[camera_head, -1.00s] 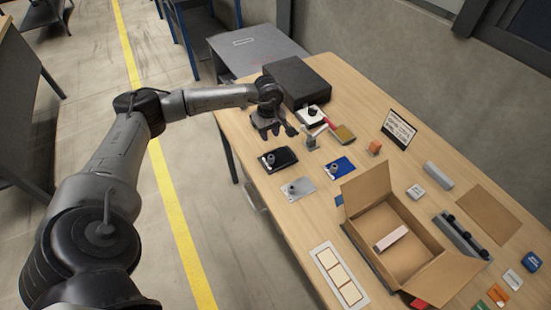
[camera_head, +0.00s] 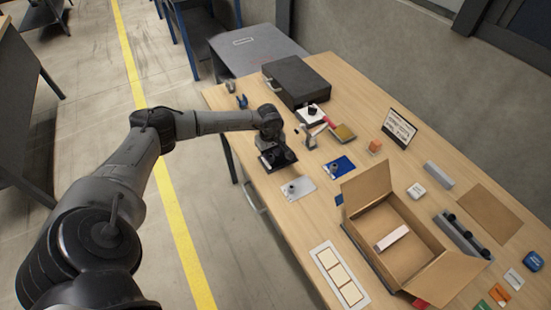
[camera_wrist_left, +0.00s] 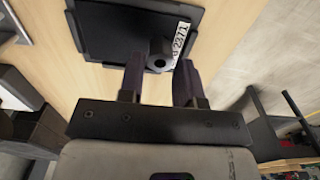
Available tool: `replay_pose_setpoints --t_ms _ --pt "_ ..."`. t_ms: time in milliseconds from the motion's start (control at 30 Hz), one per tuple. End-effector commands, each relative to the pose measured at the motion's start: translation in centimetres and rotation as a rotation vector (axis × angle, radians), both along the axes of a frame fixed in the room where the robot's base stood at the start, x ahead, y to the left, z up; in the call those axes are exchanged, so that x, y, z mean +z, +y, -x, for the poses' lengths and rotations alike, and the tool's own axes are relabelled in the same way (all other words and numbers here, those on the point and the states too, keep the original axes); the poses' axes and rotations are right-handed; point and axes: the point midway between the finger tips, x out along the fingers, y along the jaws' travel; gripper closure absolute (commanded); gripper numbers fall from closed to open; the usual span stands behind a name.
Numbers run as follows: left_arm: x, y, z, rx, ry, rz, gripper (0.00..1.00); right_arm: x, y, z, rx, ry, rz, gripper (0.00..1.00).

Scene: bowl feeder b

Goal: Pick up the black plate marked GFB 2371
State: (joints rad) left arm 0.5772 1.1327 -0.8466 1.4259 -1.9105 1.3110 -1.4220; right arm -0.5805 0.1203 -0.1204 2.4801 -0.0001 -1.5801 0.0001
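The black plate (camera_wrist_left: 110,32) fills the top of the left wrist view. Its white label (camera_wrist_left: 181,44) is partly hidden, with 2371 readable. A dark knob (camera_wrist_left: 158,62) stands on the plate near the label. My left gripper (camera_wrist_left: 160,75) has its two fingers apart, close to the knob, with a gap between them. I cannot tell whether either finger touches the knob. In the head view the left gripper (camera_head: 276,154) is down over the plate and hides most of it. My right gripper is not in view.
A silver plate (camera_head: 298,188) and a blue plate (camera_head: 340,166) with knobs lie close by. A small metal stand (camera_head: 307,138) is just right of the gripper. A black case (camera_head: 297,80) stands behind. An open cardboard box (camera_head: 400,222) is further right.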

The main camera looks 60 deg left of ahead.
Motion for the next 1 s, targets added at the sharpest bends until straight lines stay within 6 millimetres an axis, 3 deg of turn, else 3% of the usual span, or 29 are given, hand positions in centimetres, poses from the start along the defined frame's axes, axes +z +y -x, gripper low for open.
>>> replay_pose_setpoints --t_ms 200,433,767,1000 --pt "-2.6 -0.1 0.0 0.002 0.002 0.001 0.68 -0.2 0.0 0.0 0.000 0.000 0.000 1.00" --pt "-2.6 0.0 0.0 0.001 0.001 0.000 0.69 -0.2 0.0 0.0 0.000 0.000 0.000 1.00" --pt "-2.6 0.0 0.0 0.001 0.001 0.000 1.00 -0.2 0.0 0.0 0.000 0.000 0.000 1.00" --pt "-2.5 0.0 0.0 0.001 0.000 0.000 1.00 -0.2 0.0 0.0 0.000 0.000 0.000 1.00"
